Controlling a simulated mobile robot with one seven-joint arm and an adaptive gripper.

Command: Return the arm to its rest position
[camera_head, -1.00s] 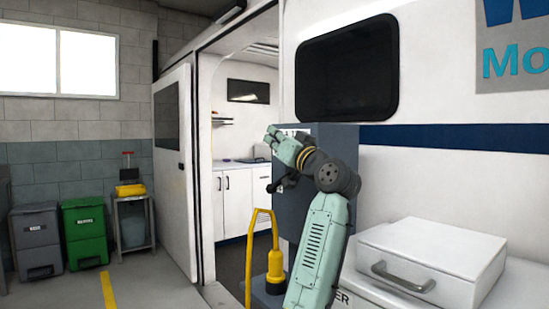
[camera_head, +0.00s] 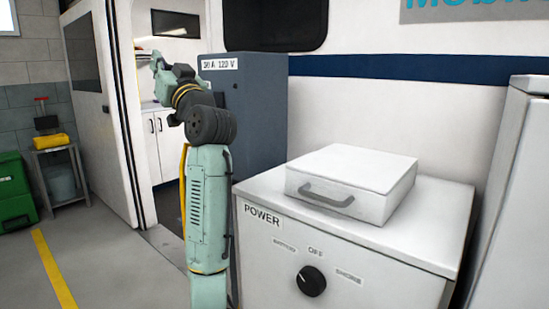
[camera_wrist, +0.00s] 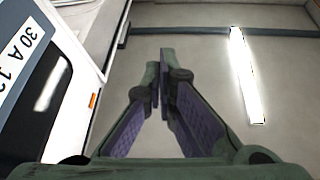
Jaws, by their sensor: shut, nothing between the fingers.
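My arm stands up in the middle left of the head view, bent at a dark joint near its top. My gripper (camera_head: 158,64) is at its upper end, left of the grey 30 A 120 V cabinet, and is small in that view. In the wrist view my gripper (camera_wrist: 162,88) is shut and empty, its two purple-lined fingers close together. The fingers point up toward a ceiling with a bright light strip (camera_wrist: 246,75).
The grey cabinet (camera_head: 258,115) stands close behind my arm. To the right is a white POWER cabinet (camera_head: 262,255) with a black knob (camera_head: 311,281) and a white lidded box (camera_head: 352,177) on top. A green bin (camera_head: 14,190) stands far left. Floor at lower left is clear.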

